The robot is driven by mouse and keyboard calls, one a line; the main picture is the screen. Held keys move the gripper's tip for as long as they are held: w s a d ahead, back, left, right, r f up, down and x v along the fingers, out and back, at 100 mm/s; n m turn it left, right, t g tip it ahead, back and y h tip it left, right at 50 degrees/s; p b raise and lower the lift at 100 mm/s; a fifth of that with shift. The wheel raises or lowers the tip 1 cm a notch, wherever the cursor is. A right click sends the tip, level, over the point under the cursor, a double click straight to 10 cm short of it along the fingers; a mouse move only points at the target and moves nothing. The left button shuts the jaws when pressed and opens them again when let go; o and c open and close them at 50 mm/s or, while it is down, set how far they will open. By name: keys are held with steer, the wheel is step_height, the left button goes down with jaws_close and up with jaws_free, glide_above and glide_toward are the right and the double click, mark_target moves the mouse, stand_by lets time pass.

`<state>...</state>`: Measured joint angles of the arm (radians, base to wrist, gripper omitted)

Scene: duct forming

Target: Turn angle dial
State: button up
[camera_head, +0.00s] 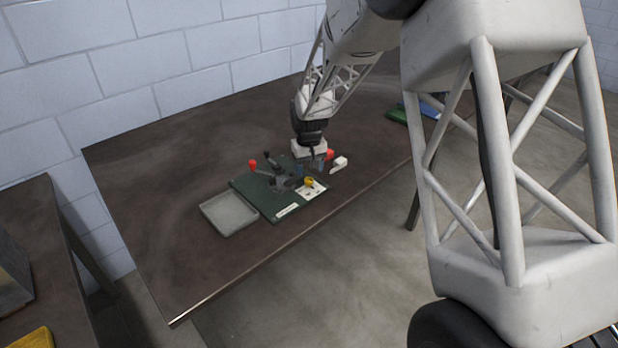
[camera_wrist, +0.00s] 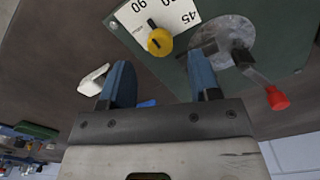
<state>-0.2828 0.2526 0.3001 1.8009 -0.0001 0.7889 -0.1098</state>
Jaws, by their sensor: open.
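The angle dial is a yellow knob (camera_wrist: 159,41) with a dark pointer line, on a white scale plate (camera_wrist: 150,18) marked with numbers such as 45 and 90. In the head view the yellow knob (camera_head: 309,182) sits on the green base plate (camera_head: 262,205) near its right side. My gripper (camera_wrist: 161,82) is open and empty, with two blue fingers apart. In the wrist view the knob lies beyond the fingertips, between their lines, and no contact shows. In the head view my gripper (camera_head: 316,163) is over the back right of the base plate.
Red-tipped levers (camera_head: 253,164) and a grey round disc (camera_wrist: 222,40) stand on the base plate close to the dial. A grey tray (camera_head: 229,213) lies left of it. A white piece (camera_head: 340,163) lies to the right. The table's left part is clear.

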mark_target(309, 179)
steer(key=shift+f, duration=2.1)
steer(key=c, duration=0.9)
